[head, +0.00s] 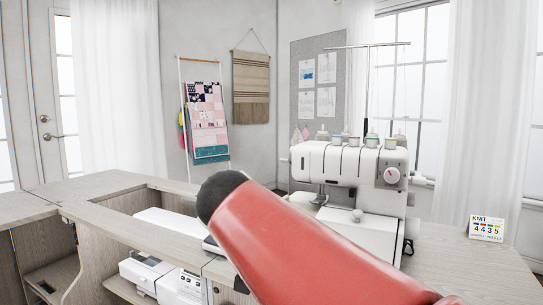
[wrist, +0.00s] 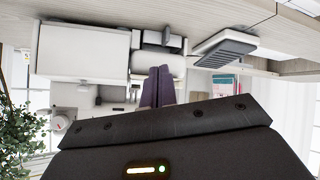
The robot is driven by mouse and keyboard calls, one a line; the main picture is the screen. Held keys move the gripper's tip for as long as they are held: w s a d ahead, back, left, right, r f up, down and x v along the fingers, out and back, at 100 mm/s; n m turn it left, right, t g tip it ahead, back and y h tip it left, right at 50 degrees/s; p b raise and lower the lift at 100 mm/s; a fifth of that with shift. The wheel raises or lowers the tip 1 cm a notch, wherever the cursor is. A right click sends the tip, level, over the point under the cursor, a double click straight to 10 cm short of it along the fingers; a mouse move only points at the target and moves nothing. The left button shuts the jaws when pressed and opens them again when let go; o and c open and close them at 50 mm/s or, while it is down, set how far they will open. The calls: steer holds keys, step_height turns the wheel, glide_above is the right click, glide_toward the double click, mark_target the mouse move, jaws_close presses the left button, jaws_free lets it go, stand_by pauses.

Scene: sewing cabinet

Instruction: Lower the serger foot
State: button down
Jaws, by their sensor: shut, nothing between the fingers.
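The white serger (head: 345,165) stands on the cabinet top, with a dial at its upper right and thread spools along its top. A small dark and metal foot area (head: 320,196) shows at its left side, too small to tell whether the foot is raised. In the wrist view, which looks upside down, the serger's white body (wrist: 85,50) fills the upper left. My gripper (wrist: 158,72) is shut and empty, its dark fingers together in front of the serger's side. The fingertips overlap a pale rounded part, and I cannot tell whether they touch it. The head view does not show my gripper.
My red arm hides part of the cabinet top in the head view. A grey ribbed pad (wrist: 226,52) lies beside the serger. A KNIT card (head: 487,228) stands on the bare right top. A white machine (head: 165,278) sits lower left. A plant (wrist: 20,135) shows at left.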

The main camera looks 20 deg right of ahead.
steer(key=w+d+r+m+t+h, duration=0.2)
steer(key=w+r+m+h, duration=0.3)
steer(key=w+r, duration=0.5)
step_height(320, 180, up, 4)
steer(key=shift+w+d+r+m+b, duration=0.2)
steer(key=shift+w+d+m+b, duration=0.1)
steer(key=shift+b, duration=0.1)
steer(key=p+x, duration=0.2)
steer(key=x, duration=0.8)
steer(key=shift+s+h+b, duration=0.15)
steer(key=shift+h+b, duration=0.15)
steer(key=shift+b, duration=0.1)
